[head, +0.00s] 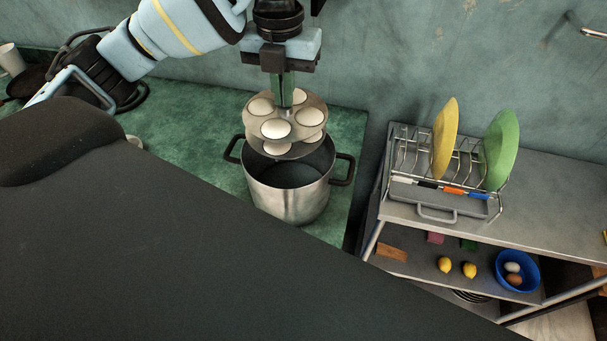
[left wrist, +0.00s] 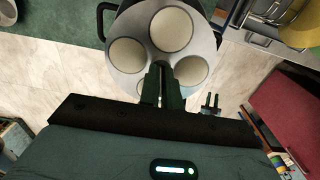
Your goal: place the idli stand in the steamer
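The idli stand (head: 303,118) has tiered round metal plates with white idlis in the cups and a central rod. My left gripper (head: 283,90) points down and is shut on the rod; its fingers (left wrist: 163,84) also show in the left wrist view. The stand (left wrist: 186,50) hangs upright over the steamer (head: 290,200), a steel pot with two dark handles and no lid. In the head view the lower plate overlaps the pot's back rim; its exact height above the rim is unclear. The left wrist view shows a pot handle (left wrist: 102,20) beside the plate. My right gripper does not show clearly.
The pot stands on a green counter (head: 190,118) against a wall. To the right, a shelf unit carries a dish rack (head: 437,213) with a yellow plate (head: 445,138) and a green plate (head: 499,150). Lemons and a blue bowl (head: 517,284) with eggs sit below.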

